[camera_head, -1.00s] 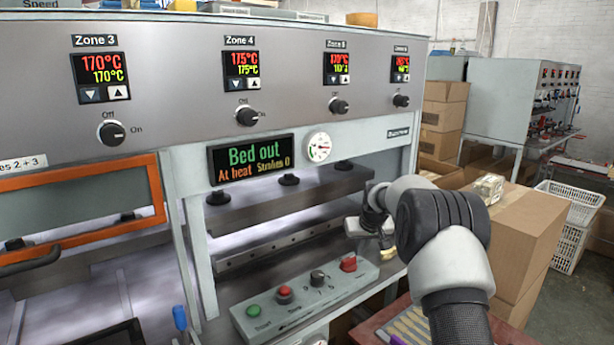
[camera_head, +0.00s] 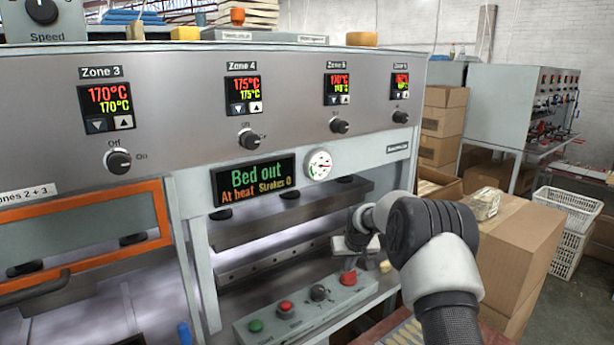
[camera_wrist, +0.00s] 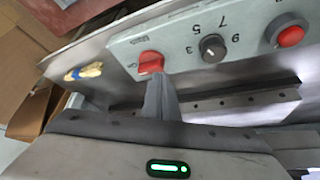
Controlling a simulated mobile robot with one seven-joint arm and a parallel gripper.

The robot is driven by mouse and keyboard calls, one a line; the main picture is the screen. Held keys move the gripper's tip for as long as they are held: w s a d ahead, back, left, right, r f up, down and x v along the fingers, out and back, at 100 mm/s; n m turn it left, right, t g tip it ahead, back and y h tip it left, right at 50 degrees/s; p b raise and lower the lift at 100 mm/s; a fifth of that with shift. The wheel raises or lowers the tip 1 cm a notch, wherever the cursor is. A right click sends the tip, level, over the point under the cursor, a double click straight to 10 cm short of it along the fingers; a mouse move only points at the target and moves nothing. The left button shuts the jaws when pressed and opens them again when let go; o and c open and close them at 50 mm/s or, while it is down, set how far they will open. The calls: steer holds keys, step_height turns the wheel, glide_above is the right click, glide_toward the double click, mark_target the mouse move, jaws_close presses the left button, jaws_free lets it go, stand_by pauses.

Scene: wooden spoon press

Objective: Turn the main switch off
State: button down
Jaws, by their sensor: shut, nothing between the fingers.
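The main switch (camera_head: 348,278) is a red rotary knob at the right end of the pale control box on the press. In the wrist view the main switch (camera_wrist: 151,62) appears upside down, with "On" lettering beside it. My gripper (camera_head: 349,262) is just above the switch in the head view. In the wrist view my gripper (camera_wrist: 158,77) is shut, its fingertips right at the edge of the red knob and hiding part of it. Whether they touch it I cannot tell. Nothing shows between the fingers.
On the same control box (camera_head: 300,312) are a dark selector knob (camera_head: 320,292), a red button (camera_head: 285,307) and a green button (camera_head: 255,325). Cardboard boxes (camera_head: 540,235) stand to the right of my arm.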

mark_target(355, 283)
step_height(355, 283, down, 6)
steer(key=b, duration=0.3)
steer(key=shift+r, duration=0.15)
steer(key=shift+w+d+r+b, duration=0.1)
steer(key=shift+w+d+b, duration=0.15)
steer(key=shift+w+b, duration=0.2)
stand_by(0.8)
steer(key=shift+d, duration=0.2)
steer(key=shift+d+b, duration=0.6)
steer(key=shift+b, duration=0.25)
steer(key=shift+d+b, duration=0.3)
steer(key=shift+w+d, duration=0.15)
steer(key=shift+d, duration=0.2)
steer(key=shift+d, duration=0.1)
steer(key=shift+b, duration=0.3)
